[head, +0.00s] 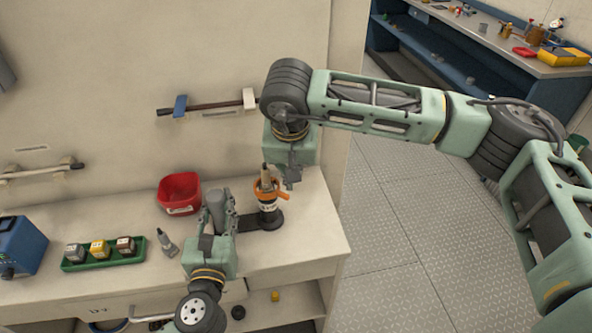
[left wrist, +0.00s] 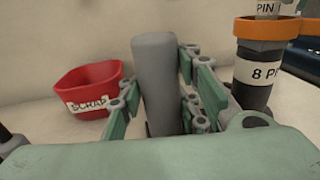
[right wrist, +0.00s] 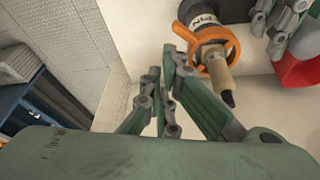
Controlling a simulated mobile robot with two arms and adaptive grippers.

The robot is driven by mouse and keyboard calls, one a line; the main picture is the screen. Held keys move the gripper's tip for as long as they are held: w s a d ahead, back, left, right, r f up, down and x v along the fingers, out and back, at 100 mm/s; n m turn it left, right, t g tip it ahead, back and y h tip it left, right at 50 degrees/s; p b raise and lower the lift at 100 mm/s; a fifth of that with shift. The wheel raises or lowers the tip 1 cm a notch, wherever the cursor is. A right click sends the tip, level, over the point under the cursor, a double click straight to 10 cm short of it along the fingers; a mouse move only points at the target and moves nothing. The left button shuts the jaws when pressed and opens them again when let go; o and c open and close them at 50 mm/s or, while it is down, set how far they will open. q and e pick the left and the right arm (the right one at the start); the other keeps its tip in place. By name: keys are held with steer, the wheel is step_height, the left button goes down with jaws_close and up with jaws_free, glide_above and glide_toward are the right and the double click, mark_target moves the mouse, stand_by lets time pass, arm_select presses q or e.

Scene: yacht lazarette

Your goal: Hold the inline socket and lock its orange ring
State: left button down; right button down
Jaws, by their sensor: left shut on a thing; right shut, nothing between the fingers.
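The inline socket (head: 268,208) stands upright on a dark base on the bench, with a white label. In the left wrist view the socket (left wrist: 256,75) reads "8 PI". My left gripper (head: 218,205) is shut on an upright grey post (left wrist: 155,85) beside the socket; a dark plate joins the two. My right gripper (head: 291,180) is shut and empty, just right of the ring. In the right wrist view the ring (right wrist: 220,38) is apart from the fingertips (right wrist: 160,85).
A red scrap bin (head: 180,193) stands behind the post. A small grey connector (head: 167,244), a green tray (head: 104,256) with several blocks and a blue box (head: 20,247) lie to the left. The bench's right edge is close to the socket; a wall rises behind.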

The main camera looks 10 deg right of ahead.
steer(key=shift+w+a, duration=0.2)
steer(key=shift+w, duration=0.1)
steer(key=w+d, duration=0.3)
steer(key=a+v, duration=0.2)
steer(key=v, duration=0.8)
steer(key=shift+w, duration=0.4)
arm_select(q)
steer(key=c, duration=1.2)
jaws_free()
arm_select(e)
steer(key=shift+d, duration=0.1)
